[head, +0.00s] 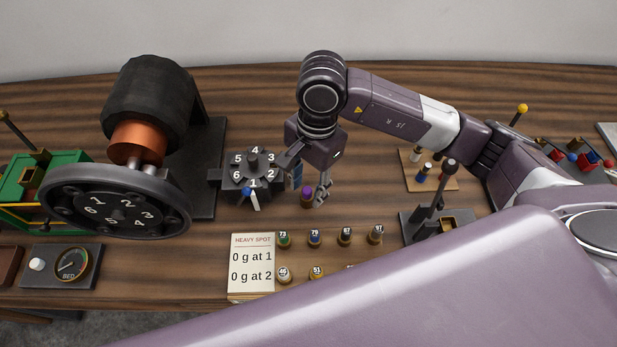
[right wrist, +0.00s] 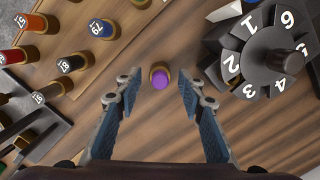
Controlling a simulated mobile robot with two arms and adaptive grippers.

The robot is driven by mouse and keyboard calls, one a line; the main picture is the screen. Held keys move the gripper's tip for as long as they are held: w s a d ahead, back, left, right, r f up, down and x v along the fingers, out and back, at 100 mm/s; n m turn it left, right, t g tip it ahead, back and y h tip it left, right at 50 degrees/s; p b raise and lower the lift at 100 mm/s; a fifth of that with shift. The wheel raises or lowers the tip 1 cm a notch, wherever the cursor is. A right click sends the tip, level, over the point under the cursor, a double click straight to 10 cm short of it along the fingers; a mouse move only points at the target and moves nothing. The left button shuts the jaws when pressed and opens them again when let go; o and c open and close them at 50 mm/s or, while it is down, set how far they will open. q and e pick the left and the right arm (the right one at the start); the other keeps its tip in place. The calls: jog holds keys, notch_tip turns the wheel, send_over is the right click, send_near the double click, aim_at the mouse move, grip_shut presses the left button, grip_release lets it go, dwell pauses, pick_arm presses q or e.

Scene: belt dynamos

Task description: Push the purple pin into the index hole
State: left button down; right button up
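The purple pin (head: 306,197) stands on the wooden table, right of the dark numbered index dial (head: 253,168). In the right wrist view, the pin's purple top (right wrist: 160,78) sits in a brownish collar, seen between the fingertips. My right gripper (head: 309,182) is open and points down over the pin, one finger on each side. In the right wrist view, the gripper (right wrist: 158,87) shows a gap on both sides of the pin. The dial (right wrist: 272,60) is close to the right finger. I cannot make out the index hole. My left gripper is not in view.
Several numbered, coloured weights (head: 315,238) stand in front, beside the HEAVY SPOT card (head: 252,265). A large numbered wheel (head: 117,201) and a motor are at left. A dark stand (head: 437,222) is at right. Bare table lies around the pin.

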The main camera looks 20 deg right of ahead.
aim_at(305, 191)
jog(key=shift+c, duration=0.2)
